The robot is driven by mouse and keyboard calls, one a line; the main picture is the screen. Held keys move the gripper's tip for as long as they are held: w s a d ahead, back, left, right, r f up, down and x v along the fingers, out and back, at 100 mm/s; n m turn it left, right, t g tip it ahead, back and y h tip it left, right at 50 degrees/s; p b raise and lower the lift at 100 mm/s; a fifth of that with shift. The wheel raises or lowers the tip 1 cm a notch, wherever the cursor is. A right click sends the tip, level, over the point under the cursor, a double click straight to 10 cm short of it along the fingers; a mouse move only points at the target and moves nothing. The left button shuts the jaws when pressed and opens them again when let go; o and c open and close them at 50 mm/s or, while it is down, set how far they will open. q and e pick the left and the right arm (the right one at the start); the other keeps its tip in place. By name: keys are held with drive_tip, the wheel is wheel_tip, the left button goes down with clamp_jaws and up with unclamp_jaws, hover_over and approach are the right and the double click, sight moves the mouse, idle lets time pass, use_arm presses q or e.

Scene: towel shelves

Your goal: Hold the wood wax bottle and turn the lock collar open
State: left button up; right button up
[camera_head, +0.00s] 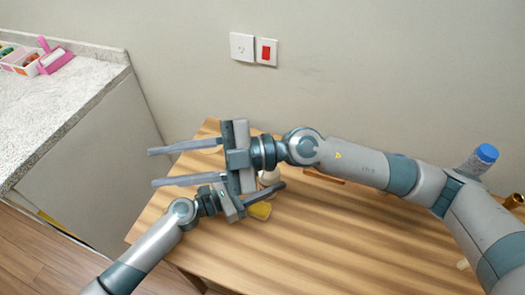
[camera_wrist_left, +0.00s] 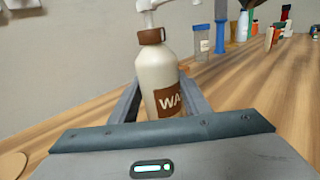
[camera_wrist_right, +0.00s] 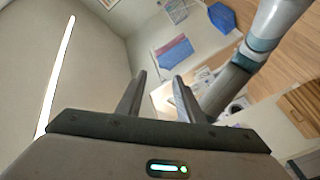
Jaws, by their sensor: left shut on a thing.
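The wood wax bottle (camera_wrist_left: 158,72) is cream with a brown label reading "WA". It stands upright on the wooden table between the fingers of my left gripper (camera_head: 274,195), which is shut on its body. Its brown lock collar (camera_wrist_left: 151,36) and part of the white pump top (camera_wrist_left: 147,5) show above the fingers in the left wrist view. In the head view only a small cream part of the bottle (camera_head: 269,177) shows; my right gripper and arm hide the rest. My right gripper (camera_head: 150,167) is open and empty, its fingers pointing left, higher than the bottle.
A counter (camera_head: 60,95) with pink items is at left. The wall is behind.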

drive_tip(key=w+d+f+m+t+h, duration=0.1)
drive_tip(key=w+d+f+m+t, duration=0.1)
drive_tip(key=w+d+m+t, duration=0.65)
drive_tip(key=w+d+f+m+t+h, duration=0.25)
drive_tip(key=d+m+t, duration=0.35)
drive_tip(key=m+t, duration=0.55)
drive_tip(key=d+f+m+t+h, duration=0.2)
drive_tip(key=d+f+m+h, duration=0.4)
drive_tip(key=d+f+h, duration=0.3)
drive_tip(key=s+a+f+n+g+y, duration=0.1)
drive_tip(key=s+a+f+n+y, duration=0.1)
drive_tip(key=s+f+y, duration=0.1)
drive_tip(key=shift+s+a+f+g, duration=0.15)
drive_tip(key=shift+s+f+g, duration=0.2)
drive_tip(key=shift+s, duration=0.5)
drive_tip(key=shift+w+r+y, duration=0.1)
drive_tip(key=shift+r+y, duration=0.05)
drive_tip(key=shift+y, duration=0.1)
drive_tip(key=x, duration=1.2)
drive_tip(key=c, duration=0.8)
